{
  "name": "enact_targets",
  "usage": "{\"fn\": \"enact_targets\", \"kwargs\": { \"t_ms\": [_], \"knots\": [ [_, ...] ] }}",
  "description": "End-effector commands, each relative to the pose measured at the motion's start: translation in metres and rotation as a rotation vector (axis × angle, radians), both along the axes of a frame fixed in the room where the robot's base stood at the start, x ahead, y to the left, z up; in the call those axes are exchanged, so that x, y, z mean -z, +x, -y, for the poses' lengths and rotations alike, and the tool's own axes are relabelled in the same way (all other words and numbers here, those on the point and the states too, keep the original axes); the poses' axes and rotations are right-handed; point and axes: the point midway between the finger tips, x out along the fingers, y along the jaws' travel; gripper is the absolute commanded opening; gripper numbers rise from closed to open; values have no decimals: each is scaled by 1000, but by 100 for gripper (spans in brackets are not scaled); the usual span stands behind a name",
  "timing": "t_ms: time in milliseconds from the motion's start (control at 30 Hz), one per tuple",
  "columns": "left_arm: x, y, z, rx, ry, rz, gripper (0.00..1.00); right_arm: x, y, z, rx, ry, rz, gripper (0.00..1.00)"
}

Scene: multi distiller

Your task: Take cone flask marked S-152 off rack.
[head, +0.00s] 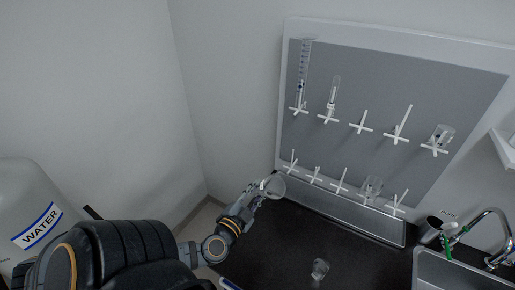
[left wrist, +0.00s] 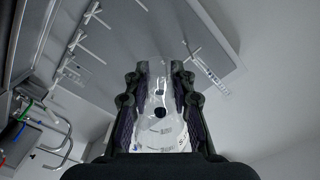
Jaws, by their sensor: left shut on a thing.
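A clear glass cone flask (head: 275,187) is held in my left gripper (head: 262,188) in the head view, in front of the lower left of the rack. In the left wrist view, the flask (left wrist: 160,125) sits between the two fingers of my left gripper (left wrist: 159,85). Part of a printed marking shows near its base, but I cannot read it in full. The drying rack (head: 385,85) is a grey wall panel with white pegs; the flask appears apart from it. My right gripper is not in view.
Other glassware hangs on the rack: a tall cylinder (head: 303,75), a tube-like vessel (head: 333,98), a beaker (head: 443,135) and a flask (head: 371,187). A small glass (head: 320,268) stands on the black counter (head: 275,240). A sink (head: 455,268) and tap (head: 490,225) are at right.

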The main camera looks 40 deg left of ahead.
Motion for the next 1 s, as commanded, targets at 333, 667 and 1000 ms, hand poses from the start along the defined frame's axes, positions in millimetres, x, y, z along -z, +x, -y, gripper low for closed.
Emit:
{"fn": "enact_targets", "kwargs": {
  "t_ms": [333,667,1000],
  "knots": [
    [-2,0,0,-1,559,-136,0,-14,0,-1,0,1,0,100],
    [-1,0,0,-1,802,-192,0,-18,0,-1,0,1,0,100],
    [0,0,0,1,1449,-348,0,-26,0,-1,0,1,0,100]
  ]
}}
